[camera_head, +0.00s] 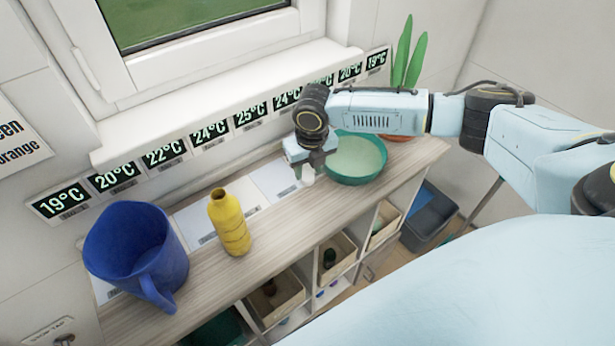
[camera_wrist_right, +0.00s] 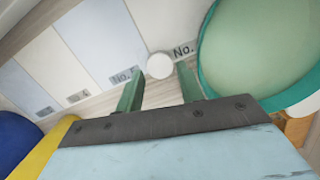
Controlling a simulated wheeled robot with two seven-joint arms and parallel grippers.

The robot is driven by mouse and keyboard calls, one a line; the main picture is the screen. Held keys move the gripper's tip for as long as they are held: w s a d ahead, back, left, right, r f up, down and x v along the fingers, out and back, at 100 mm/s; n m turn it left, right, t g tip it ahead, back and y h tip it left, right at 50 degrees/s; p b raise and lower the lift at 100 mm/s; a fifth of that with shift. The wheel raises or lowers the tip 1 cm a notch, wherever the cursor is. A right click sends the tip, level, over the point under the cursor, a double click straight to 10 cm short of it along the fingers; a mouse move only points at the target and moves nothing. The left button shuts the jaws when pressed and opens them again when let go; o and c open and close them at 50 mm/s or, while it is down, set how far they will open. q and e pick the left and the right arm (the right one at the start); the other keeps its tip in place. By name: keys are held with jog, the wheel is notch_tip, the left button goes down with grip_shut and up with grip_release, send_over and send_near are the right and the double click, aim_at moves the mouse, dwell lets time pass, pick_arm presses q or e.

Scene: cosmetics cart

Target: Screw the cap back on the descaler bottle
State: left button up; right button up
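The yellow descaler bottle (camera_head: 230,225) stands upright on the wooden cart top, and its open neck shows no cap. A small round white cap (camera_wrist_right: 160,66) lies on the surface in the right wrist view, just past and between my right fingertips. It also shows as a white spot under the gripper in the head view (camera_head: 308,176). My right gripper (camera_head: 303,168) points down over it, to the right of the bottle. Its green fingers are apart, with a gap on each side of the cap. My left gripper is not in view.
A blue pitcher (camera_head: 135,250) stands left of the bottle. A green-rimmed bowl (camera_head: 357,158) is close to the right gripper, with a potted plant (camera_head: 408,55) behind it. White numbered cards (camera_head: 275,182) lie along the wall. Open cubbies with bins are below the cart top.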

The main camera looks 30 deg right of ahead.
aim_at(308, 176)
notch_tip(308, 176, down, 2)
jog(key=shift+w+f, duration=0.15)
jog(key=shift+f, duration=0.05)
jog(key=c, duration=0.6)
jog(key=shift+r, duration=0.2)
notch_tip(308, 176, up, 10)
jog(key=shift+f, duration=0.1)
dwell(0.3)
